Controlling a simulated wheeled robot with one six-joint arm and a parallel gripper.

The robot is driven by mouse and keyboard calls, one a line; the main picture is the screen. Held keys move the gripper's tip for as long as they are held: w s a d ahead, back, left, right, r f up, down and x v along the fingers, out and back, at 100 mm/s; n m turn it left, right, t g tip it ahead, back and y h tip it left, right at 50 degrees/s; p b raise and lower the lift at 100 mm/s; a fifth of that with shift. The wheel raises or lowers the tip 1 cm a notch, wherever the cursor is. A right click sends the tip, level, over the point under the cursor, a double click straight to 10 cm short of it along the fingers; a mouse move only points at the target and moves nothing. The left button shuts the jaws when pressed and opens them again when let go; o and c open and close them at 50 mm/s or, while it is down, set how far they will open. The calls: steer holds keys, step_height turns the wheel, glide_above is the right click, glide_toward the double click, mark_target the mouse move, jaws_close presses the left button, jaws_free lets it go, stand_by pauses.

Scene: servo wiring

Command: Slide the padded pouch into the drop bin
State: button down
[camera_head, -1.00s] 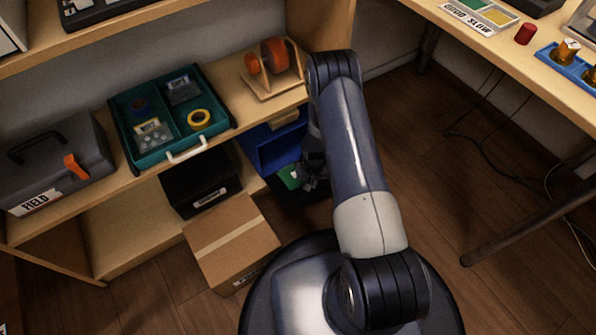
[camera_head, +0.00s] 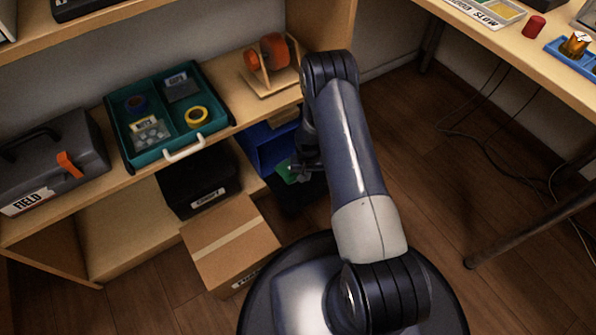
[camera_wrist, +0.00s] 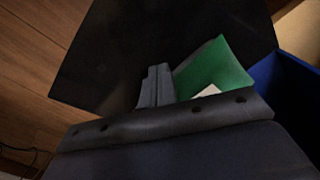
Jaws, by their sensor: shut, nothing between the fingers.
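A green flat item with a pale patch, likely the padded pouch (camera_wrist: 215,68), stands tilted right beside my gripper (camera_wrist: 157,85). In the head view the green pouch (camera_head: 282,169) shows between the blue bin (camera_head: 262,148) and my gripper (camera_head: 304,171). My gripper is shut and empty, its fingertips close to the pouch; I cannot tell if they touch. The blue bin's wall (camera_wrist: 290,95) is at the right in the wrist view. A dark flat surface (camera_wrist: 150,40) lies beyond the fingers. The pouch's lower part is hidden by my gripper's body.
A cardboard box (camera_head: 230,245) and a black labelled box (camera_head: 197,180) stand left of the bin. A teal tray (camera_head: 163,158) with a handle and a spool stand (camera_head: 270,88) sit on the shelf above. Open wooden floor (camera_head: 430,150) lies to the right.

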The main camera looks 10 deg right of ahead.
mark_target(283, 168)
steer(key=shift+w+a+r+b, duration=0.1)
steer(key=shift+w+a+b, duration=0.25)
steer(key=shift+w, duration=0.35)
steer(key=shift+w+a+b, duration=0.2)
steer(key=shift+w+b, duration=0.2)
steer(key=shift+w, duration=0.25)
steer(key=shift+w, duration=0.1)
steer(key=shift+w+a, duration=0.35)
steer(key=shift+w, duration=0.4)
steer(key=shift+w+a, duration=0.35)
steer(key=shift+w, duration=0.4)
steer(key=shift+w, duration=0.15)
